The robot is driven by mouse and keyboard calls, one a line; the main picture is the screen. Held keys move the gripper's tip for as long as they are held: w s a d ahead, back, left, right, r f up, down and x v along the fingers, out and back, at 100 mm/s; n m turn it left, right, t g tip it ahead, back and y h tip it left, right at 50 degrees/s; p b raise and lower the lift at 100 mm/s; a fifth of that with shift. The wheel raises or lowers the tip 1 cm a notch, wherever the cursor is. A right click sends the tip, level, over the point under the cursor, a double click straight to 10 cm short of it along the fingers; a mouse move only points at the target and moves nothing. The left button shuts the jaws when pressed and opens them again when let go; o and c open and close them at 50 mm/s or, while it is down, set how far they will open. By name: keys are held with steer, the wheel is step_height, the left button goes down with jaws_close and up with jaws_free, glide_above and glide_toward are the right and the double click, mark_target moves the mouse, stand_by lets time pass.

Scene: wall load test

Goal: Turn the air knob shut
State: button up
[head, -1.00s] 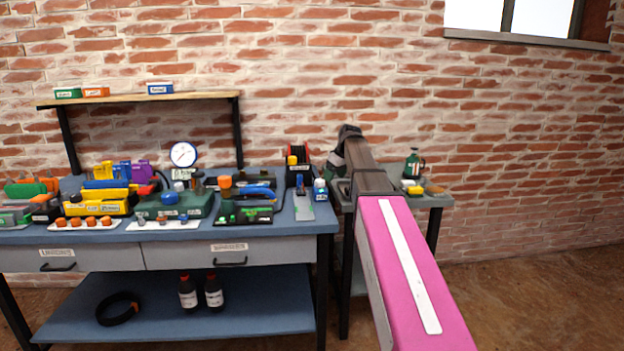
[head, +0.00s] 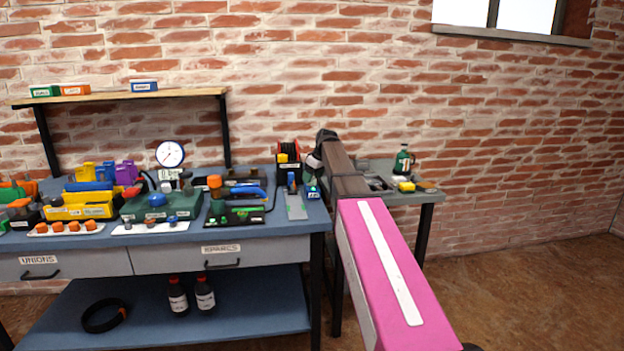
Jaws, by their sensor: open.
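A round blue knob (head: 157,199) sits on top of a green block (head: 186,207) on the workbench. It looks like the air knob, but no label on it is readable. A round white dial gauge (head: 170,154) with a small readout stands behind the block. My pink arm reaches from the lower right toward the bench's right end. Its dark far end is right of the knob and apart from it. The fingers of my gripper do not show; the arm hides what is behind it.
The blue workbench (head: 275,226) is crowded with yellow bins (head: 80,210), fittings and a blue-handled tool (head: 245,193). A wooden shelf (head: 190,93) stands above its back. A grey side table (head: 425,196) holds a green bottle (head: 404,160). Floor at right is clear.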

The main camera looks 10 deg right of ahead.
steer(key=shift+w+a+f, duration=0.15)
steer(key=shift+f, duration=0.35)
steer(key=c, duration=0.9)
